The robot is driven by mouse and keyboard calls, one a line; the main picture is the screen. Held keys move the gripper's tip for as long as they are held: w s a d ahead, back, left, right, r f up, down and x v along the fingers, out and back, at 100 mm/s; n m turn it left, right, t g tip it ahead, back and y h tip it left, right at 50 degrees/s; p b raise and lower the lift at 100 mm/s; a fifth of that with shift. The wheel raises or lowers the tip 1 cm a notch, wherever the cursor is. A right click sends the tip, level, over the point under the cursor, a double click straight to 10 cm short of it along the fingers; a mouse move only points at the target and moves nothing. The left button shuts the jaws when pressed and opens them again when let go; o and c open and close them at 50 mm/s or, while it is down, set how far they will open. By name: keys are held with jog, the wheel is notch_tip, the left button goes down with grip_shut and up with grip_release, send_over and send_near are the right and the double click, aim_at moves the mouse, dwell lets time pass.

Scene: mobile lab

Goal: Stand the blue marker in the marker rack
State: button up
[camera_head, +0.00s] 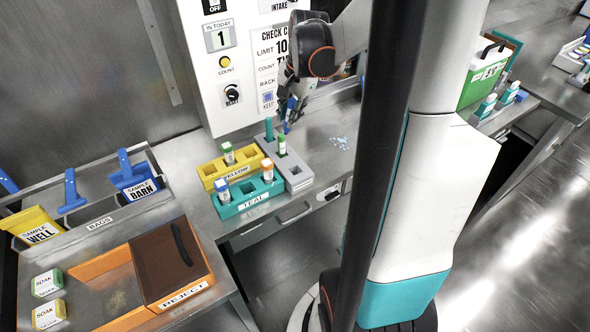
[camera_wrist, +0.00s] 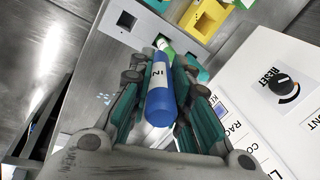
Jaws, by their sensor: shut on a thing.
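The blue marker (camera_wrist: 159,98) is held between the fingers of my gripper (camera_wrist: 160,105), with a pale label on its side and its far end pointing toward the rack area. In the head view, my gripper (camera_head: 290,110) is above and just behind the grey rack, and the blue marker (camera_head: 287,127) shows below the fingers. The grey marker rack (camera_head: 299,180) stands on the counter with square holes. The blue marker's far tip is partly hidden in the wrist view.
A yellow rack (camera_head: 209,179) and a teal rack (camera_head: 245,206) with capped tubes stand left of the grey rack. A white control panel (camera_head: 237,105) rises behind. Small pale blue bits (camera_head: 339,142) lie on the counter to the right.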

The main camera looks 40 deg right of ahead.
notch_tip(320, 180, up, 3)
jog(key=s+g, duration=0.2)
jog(key=s, duration=0.1)
jog(key=f+b, duration=0.2)
jog(key=f, duration=0.4)
jog(key=f+b, duration=0.2)
jog(key=f, duration=0.5)
jog(key=a+f+b, duration=0.1)
jog(key=f+b, duration=0.1)
jog(key=f, duration=0.4)
jog(key=shift+f, duration=0.25)
jog(key=shift+f, duration=0.15)
jog(key=o, duration=0.9)
notch_tip(320, 180, up, 12)
jog(key=p, duration=0.4)
jog(key=shift+r, duration=0.2)
